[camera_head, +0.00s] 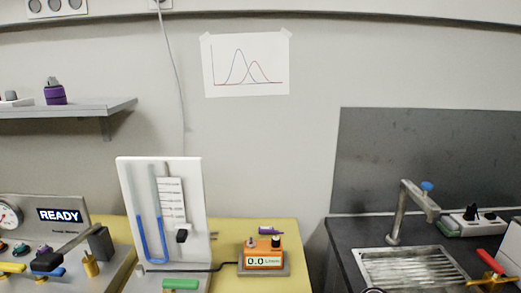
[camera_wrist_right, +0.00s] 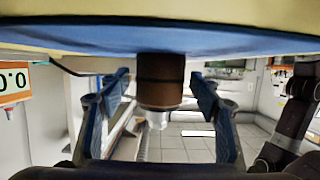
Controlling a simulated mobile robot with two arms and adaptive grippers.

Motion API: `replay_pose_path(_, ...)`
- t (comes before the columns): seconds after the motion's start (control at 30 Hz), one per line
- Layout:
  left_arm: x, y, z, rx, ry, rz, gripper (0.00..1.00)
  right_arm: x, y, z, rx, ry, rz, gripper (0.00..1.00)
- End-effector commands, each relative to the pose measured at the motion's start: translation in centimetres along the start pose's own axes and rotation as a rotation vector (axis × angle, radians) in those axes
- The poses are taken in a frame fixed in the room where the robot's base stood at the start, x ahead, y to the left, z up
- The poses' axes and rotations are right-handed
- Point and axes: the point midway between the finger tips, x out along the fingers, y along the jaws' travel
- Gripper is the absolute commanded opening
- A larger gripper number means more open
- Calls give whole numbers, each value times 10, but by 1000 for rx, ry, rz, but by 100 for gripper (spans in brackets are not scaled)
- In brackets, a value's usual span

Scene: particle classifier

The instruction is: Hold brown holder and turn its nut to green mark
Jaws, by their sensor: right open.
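A brown cylindrical holder (camera_wrist_right: 161,80) shows in the right wrist view, directly below a wide blue surface, with a dark band around it. A silver metal piece (camera_wrist_right: 157,119), possibly its nut, is at its lower end. My right gripper (camera_wrist_right: 160,88) is open, with one blue-grey finger on each side of the holder. Gaps show between the fingers and the holder, so it is not gripped. I cannot make out a green mark on the holder or nut. The holder is not identifiable in the head view. My left gripper is not seen.
The head view shows a yellow table (camera_head: 225,229) with a white manometer board (camera_head: 188,220) and an orange 0.0 meter (camera_head: 263,252). A READY panel (camera_head: 59,215) is at left. A dark counter with a metal sink grate (camera_head: 410,268) and tap (camera_head: 402,205) is at right.

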Motion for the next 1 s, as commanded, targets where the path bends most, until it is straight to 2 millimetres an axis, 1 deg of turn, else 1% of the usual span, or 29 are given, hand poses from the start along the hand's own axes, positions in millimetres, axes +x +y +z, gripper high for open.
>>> replay_pose_path(0.27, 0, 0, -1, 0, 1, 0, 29, 1, 0, 0, -1, 0, 0, 58)
replay_pose_path(0.67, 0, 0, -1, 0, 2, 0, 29, 1, 0, 0, 0, 0, 0, 14)
replay_pose_path(0.7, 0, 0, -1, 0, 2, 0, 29, 1, 0, 0, 0, 0, 0, 40)
replay_pose_path(1.0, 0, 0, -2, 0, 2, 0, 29, 1, 0, 0, 0, 0, 1, 7)
